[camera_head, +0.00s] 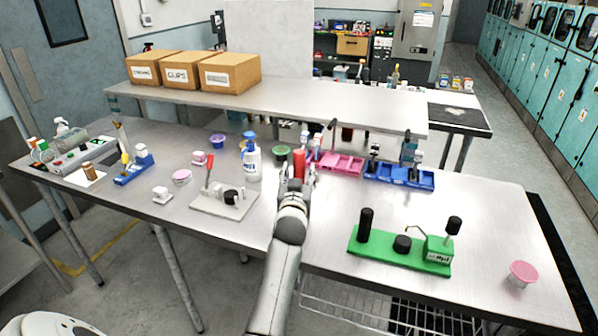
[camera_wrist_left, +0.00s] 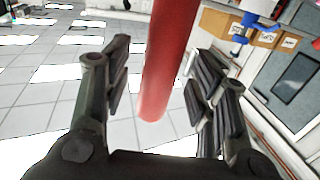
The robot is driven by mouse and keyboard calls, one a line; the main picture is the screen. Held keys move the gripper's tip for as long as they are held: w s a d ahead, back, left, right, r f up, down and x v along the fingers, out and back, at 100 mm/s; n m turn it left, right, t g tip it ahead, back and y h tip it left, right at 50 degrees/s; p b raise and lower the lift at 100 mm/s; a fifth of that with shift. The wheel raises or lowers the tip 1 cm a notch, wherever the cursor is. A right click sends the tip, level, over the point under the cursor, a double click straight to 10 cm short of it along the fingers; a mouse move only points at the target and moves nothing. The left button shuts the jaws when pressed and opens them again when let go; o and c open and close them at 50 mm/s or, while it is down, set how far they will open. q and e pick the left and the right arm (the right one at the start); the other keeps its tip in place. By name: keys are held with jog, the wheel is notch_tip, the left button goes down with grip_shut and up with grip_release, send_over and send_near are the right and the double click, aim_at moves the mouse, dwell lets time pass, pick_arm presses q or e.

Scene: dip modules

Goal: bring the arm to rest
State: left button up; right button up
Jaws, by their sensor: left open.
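My left arm reaches up the middle of the head view over the metal table (camera_head: 485,215). Its gripper (camera_head: 298,177) is at the far part of the table, by a red cylinder (camera_head: 298,160). In the left wrist view the gripper (camera_wrist_left: 160,85) is open, with a finger on each side. The red cylinder (camera_wrist_left: 167,55) shows between the fingers, with a gap visible on both sides. Its lower part is hidden in the head view behind the gripper. My right gripper is in neither view.
A white bottle with a blue top (camera_head: 251,160) stands left of the gripper. A pink tray (camera_head: 340,163) and a blue tray (camera_head: 398,178) lie to its right. A beige board (camera_head: 222,205) and a green fixture (camera_head: 375,250) flank the arm. Boxes (camera_head: 228,74) stand behind.

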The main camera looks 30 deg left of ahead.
pick_arm(q)
jog(key=s+d+f+m+g+h, duration=0.35)
jog(key=s+d+f, duration=0.3)
jog(key=s, duration=0.75)
jog(key=s+d+f+m+g+h, duration=0.2)
jog(key=s+d+f+g, duration=0.5)
jog(key=s, duration=0.7)
jog(key=s+d+f+m+g+h, duration=0.25)
jog(key=s+d+f, duration=0.45)
jog(key=s, duration=0.7)
notch_tip(320, 180, down, 25)
jog(key=b, duration=0.1)
jog(key=s+a+f+g+b, duration=0.1)
jog(key=s+a+f, duration=0.1)
jog(key=s+f, duration=1.5)
jog(key=shift+s+f+g, duration=0.2)
jog(key=shift+f+g, duration=0.2)
jog(key=shift+f, duration=0.15)
